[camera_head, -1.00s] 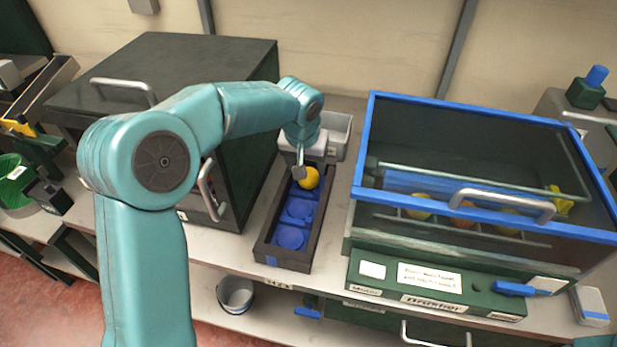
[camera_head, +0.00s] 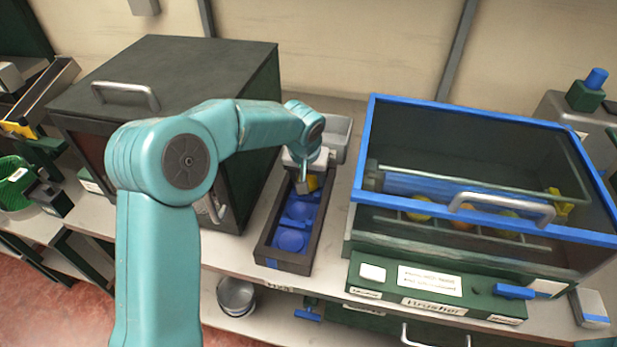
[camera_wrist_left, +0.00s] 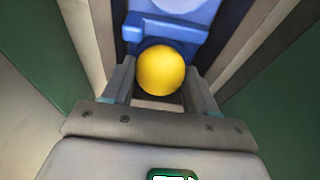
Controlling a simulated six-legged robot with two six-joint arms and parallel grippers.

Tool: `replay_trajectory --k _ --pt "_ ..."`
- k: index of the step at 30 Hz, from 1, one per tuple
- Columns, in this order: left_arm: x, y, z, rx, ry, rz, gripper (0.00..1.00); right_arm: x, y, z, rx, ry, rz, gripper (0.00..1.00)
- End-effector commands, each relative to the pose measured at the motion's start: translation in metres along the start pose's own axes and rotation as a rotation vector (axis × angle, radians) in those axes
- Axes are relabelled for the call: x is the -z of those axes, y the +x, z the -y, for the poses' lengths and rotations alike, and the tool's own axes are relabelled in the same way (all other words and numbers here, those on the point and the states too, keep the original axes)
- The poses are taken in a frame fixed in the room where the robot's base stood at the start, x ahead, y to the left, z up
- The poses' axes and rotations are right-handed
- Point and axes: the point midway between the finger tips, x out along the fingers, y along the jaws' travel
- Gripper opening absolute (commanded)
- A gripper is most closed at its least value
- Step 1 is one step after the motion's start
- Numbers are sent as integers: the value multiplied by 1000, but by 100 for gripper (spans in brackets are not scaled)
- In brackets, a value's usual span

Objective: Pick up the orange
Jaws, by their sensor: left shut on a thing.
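My right gripper is not in view.
A dark box with a handle (camera_head: 165,75) stands left of the tray. A blue-framed machine (camera_head: 362,150) with several fruits inside stands right. A grey bin (camera_head: 338,135) is behind the tray. A metal bucket (camera_head: 236,296) is on the lower shelf.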

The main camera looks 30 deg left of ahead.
Motion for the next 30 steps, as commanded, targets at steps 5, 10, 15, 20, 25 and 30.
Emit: replay_trajectory --k 5,10,15,20,25,30 --pt "4 -13 0 0 -1 -4 26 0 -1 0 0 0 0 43" --pt "13 -42 0 -1 -1 -6 26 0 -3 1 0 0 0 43" --pt "24 -83 -1 -2 -1 -7 26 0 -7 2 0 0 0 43" --pt "34 -121 0 -2 -1 -6 26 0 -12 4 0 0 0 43" --pt "44 -155 0 -2 0 -4 26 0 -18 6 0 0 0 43" --pt "50 -178 0 -1 0 -3 26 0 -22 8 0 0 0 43"
